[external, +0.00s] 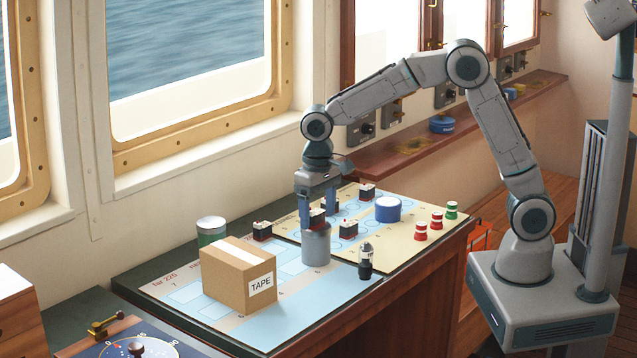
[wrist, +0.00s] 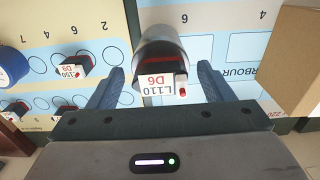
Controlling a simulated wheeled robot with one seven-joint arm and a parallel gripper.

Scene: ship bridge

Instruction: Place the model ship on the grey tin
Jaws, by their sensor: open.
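The grey tin (external: 316,250) stands upright on the chart, beside the cardboard box. A small dark model ship with a red band and white top (external: 317,219) sits on top of the tin. In the wrist view, the model ship (wrist: 160,80) carries a label reading "L110 D6", and part of the grey tin (wrist: 163,43) shows behind it. My gripper (external: 317,208) is just above the tin, pointing down. Its jaws are open, with one finger on each side of the ship; in the wrist view there are gaps between ship and fingers.
A cardboard box (external: 240,274) marked TAPE stands left of the tin, with a green tin (external: 211,231) behind it. A dark bottle-like object (external: 366,262) stands right. Other model ships (external: 348,230), a blue tin (external: 388,209) and red and green pieces (external: 437,219) are on the charts.

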